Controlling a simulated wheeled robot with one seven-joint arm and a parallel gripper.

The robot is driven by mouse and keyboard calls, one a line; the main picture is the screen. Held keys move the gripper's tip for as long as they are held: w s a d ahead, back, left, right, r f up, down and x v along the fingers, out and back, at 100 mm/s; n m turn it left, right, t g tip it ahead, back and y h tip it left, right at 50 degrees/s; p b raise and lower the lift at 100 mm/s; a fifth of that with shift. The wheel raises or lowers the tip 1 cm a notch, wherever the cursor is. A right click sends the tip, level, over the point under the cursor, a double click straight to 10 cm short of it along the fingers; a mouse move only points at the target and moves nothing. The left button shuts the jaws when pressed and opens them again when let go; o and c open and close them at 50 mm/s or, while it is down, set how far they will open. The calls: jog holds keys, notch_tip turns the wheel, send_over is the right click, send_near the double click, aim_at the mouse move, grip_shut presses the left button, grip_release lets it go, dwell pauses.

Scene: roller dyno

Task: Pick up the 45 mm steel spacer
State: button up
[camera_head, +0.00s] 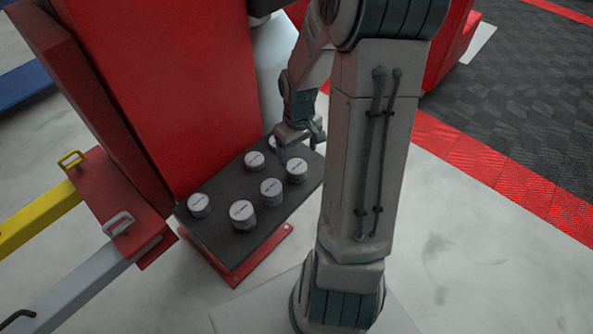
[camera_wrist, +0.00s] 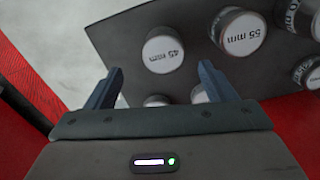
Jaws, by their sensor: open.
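The 45 mm steel spacer (camera_wrist: 163,52) is a short steel cylinder with a white top label, standing near the end of a dark tray (camera_wrist: 118,38). In the head view it seems to be the front right spacer (camera_head: 296,170), though its label is too small to read. My gripper (camera_wrist: 159,78) is open, with nothing held. Its fingers point toward the spacer, which shows beyond and between the tips, apart from them. In the head view my gripper (camera_head: 300,148) is above the tray's right end, partly covering a back spacer (camera_head: 274,143).
A 55 mm spacer (camera_wrist: 240,32) stands close beside the 45 mm one. Several more spacers stand on the tray, including one at front left (camera_head: 242,212). A tall red housing (camera_head: 185,90) rises directly behind the tray. Pale floor lies in front.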

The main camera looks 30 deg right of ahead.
aim_at(298, 167)
jog(key=f, duration=0.4)
jog(key=f+b, duration=0.1)
jog(key=f, duration=0.2)
jog(key=shift+s+a+f, duration=0.1)
jog(key=shift+s+a, duration=0.1)
jog(key=shift+s, duration=0.05)
jog(key=c, duration=1.3)
